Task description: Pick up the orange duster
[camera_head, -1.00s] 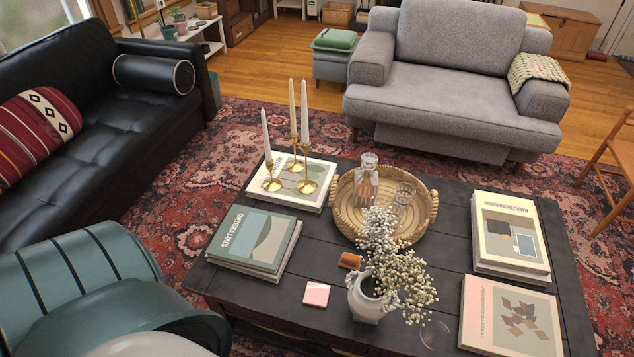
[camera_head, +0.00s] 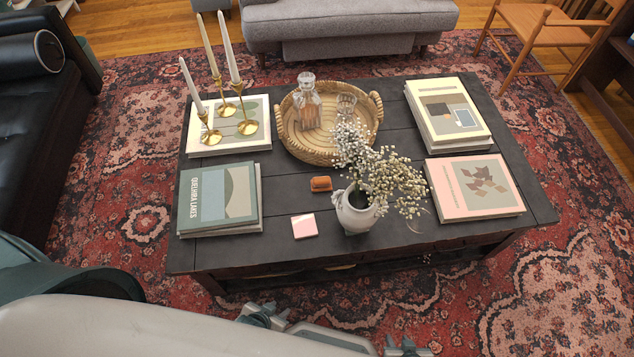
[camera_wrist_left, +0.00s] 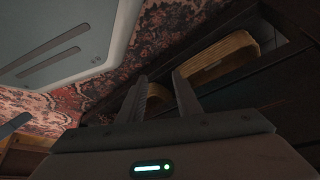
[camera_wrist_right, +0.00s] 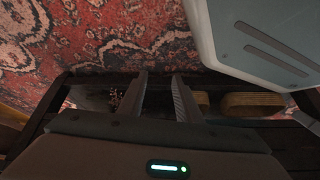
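The orange duster (camera_head: 321,184) is a small brownish-orange block. It lies on the dark coffee table (camera_head: 290,253), left of the white vase (camera_head: 356,212) and below the woven tray in the head view. My left gripper (camera_head: 263,315) shows partly at the bottom of the head view, in front of the table's near side. My right gripper (camera_head: 405,347) is cut off by the bottom edge, further right. In the left wrist view its fingers (camera_wrist_left: 160,78) are apart with nothing held. In the right wrist view the fingers (camera_wrist_right: 160,76) are also apart and empty. Neither wrist view shows the duster.
The vase holds wide-spreading white flowers (camera_head: 385,180). A pink pad (camera_head: 304,226) lies near the duster. A tray (camera_head: 312,150) with a decanter (camera_head: 308,100), gold candlesticks (camera_head: 247,125) and books (camera_head: 218,198) fill the table's sides. A green chair (camera_head: 60,280) stands at left.

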